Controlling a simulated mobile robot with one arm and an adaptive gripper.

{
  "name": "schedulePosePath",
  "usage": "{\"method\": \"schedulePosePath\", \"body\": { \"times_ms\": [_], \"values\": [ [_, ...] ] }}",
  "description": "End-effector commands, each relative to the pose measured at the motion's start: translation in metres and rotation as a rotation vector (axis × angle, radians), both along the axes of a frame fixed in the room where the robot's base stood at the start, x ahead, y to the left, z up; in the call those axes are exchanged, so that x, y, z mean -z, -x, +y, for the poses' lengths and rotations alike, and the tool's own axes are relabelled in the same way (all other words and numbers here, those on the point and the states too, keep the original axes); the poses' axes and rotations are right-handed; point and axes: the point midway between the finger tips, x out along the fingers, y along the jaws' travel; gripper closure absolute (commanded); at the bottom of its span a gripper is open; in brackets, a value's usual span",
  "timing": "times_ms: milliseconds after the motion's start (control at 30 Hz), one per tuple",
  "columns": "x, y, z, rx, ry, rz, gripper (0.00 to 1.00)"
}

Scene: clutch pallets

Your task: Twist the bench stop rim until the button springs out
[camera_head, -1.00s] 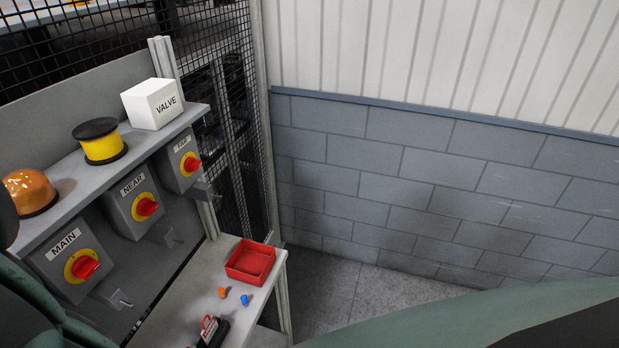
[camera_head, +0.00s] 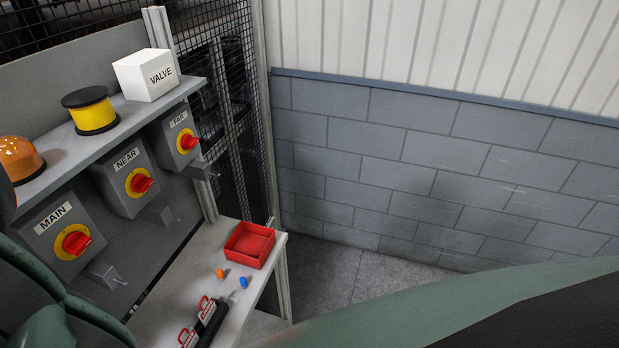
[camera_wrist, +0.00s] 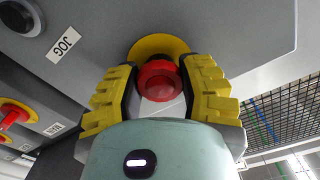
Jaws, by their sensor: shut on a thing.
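The bench stop shows in the wrist view as a red round button (camera_wrist: 157,82) on a yellow backing disc (camera_wrist: 158,46), on a grey box. My gripper (camera_wrist: 162,78) has yellow ridged fingers, one on each side of the red button. It is shut on the red rim. The fingers cover the rim's sides, and I cannot tell from this angle whether the button is in or out. The bench stop and my gripper's fingers do not show in the head view.
A black button with a JOG label (camera_wrist: 63,45) is left of the stop. In the head view, red switches MAIN (camera_head: 76,242), NEAR (camera_head: 141,183) and FAR (camera_head: 189,141) sit under a shelf. A red tray (camera_head: 248,246) and red padlocks (camera_head: 206,304) are on the bench.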

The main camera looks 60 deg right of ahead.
Motion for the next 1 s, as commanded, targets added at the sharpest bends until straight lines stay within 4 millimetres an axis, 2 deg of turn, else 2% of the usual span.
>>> {"method": "schedulePosePath", "body": {
  "times_ms": [100, 500, 1000],
  "values": [
    [0.0044, 0.0004, 0.0008, -0.003, -0.089, 0.027, 0.96],
    [0.0016, 0.0006, 0.0009, -0.003, -0.308, 0.091, 0.96],
    [0.0013, 0.0009, 0.0015, -0.004, -0.361, 0.11, 0.96]
  ]
}}
